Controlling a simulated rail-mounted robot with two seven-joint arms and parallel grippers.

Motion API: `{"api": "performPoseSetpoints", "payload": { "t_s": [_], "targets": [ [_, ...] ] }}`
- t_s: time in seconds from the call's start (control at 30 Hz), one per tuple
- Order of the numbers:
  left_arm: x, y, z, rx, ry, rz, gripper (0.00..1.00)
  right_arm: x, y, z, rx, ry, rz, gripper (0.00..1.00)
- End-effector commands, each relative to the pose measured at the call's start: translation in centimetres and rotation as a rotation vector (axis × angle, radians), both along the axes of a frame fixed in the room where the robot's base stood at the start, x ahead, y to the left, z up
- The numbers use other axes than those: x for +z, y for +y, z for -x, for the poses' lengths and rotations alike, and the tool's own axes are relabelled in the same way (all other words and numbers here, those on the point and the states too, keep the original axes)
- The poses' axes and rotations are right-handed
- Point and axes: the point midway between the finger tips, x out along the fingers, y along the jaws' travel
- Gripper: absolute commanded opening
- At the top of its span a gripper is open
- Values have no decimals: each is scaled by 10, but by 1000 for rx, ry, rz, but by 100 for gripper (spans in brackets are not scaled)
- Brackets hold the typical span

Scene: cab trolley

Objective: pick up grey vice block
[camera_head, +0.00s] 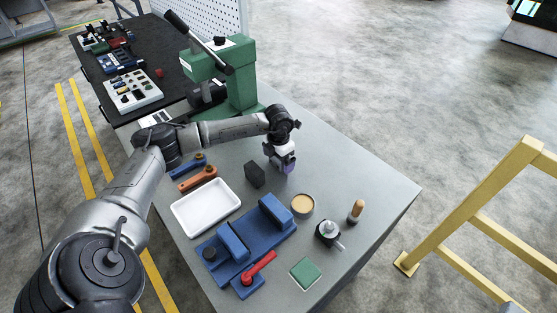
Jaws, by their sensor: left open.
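A dark grey block (254,175), which looks like the grey vice block, stands upright on the grey table (375,190) near its middle. My left arm reaches in from the left over the table. Its gripper (283,165) points down just to the right of the block and a little behind it. The gripper is open, and the block is not between its fingers. A small purple patch (289,168) shows at the fingertips; I cannot tell whether it is a separate thing. My right gripper is not in view.
A blue vice (235,243) with a red handle (260,267) lies in front, beside a white tray (206,207). A round tan-topped tin (302,205), a green square (306,273) and a green press (240,75) stand around.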

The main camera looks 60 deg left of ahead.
Motion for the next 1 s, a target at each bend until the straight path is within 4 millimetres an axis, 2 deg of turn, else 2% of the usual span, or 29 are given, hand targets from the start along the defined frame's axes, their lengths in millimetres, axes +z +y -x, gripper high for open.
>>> {"api": "performPoseSetpoints", "payload": {
  "t_s": [0.07, 0.77, 1.0],
  "targets": [
    [1, 0, 0, 0, 0, 0, 100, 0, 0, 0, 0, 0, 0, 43],
    [1, 0, 0, 0, 0, 0, 33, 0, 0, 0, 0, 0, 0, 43],
    [2, 0, 0, 1, -2, 0, 33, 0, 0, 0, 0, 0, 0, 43]
  ]
}}
